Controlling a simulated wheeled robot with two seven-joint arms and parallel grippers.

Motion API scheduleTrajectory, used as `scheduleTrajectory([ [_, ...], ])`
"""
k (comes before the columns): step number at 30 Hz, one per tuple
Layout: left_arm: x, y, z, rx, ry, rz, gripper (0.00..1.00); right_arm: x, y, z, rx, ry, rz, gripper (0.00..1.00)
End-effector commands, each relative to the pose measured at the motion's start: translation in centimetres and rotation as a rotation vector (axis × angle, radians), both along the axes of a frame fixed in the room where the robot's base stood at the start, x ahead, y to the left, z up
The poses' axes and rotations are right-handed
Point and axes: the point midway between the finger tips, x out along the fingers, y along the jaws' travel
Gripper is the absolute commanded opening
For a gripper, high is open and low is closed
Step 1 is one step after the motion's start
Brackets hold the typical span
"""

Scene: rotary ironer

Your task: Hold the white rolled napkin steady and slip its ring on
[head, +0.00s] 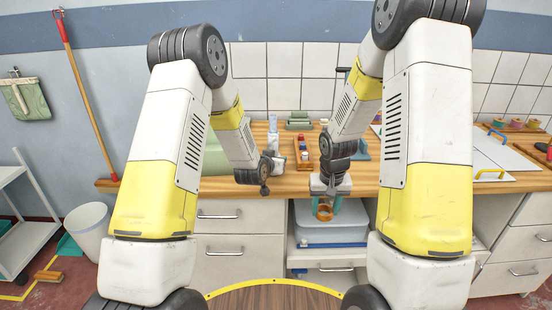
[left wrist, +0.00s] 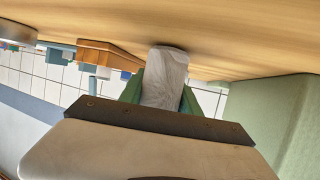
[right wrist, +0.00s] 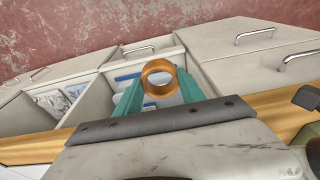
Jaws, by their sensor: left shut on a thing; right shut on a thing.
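The white rolled napkin (left wrist: 165,78) is between the green fingers of my left gripper (left wrist: 160,98), which is shut on it. Its far end is close to the wooden counter in the left wrist view; I cannot tell if it touches. In the head view my left gripper (head: 264,188) is low at the counter's front edge, and its fingers and the napkin are hard to make out. My right gripper (right wrist: 158,95) is shut on the copper-brown ring (right wrist: 158,65). In the head view the ring (head: 323,213) hangs at the tips, right of the left gripper and apart from the napkin.
The wooden counter (head: 215,186) runs behind both grippers. A grey-blue bin (head: 330,226) sits in an open bay below the ring. A wooden rack with small items (head: 303,158) and a green block (head: 215,158) stand on the counter.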

Motion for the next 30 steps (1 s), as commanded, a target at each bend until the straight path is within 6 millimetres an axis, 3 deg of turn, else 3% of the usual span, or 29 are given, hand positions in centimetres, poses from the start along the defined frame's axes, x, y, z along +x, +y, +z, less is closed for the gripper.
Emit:
scheduleTrajectory([
  [17,0.01,0.01,-0.37,0.0,0.0,0.0,0.0,0.0,0.0,0.0,0.0,0.0,0.0,0.08],
  [18,0.01,0.01,-0.34,0.0,0.0,0.0,0.47,0.0,0.0,0.0,0.0,0.0,0.0,0.08],
  [19,0.02,0.01,-0.33,0.0,0.0,0.0,0.52,0.0,0.0,0.0,0.0,0.0,0.0,0.08],
  [30,0.01,0.02,-0.32,0.0,0.0,0.0,0.52,0.0,0.0,0.0,0.0,0.0,0.0,0.08],
])
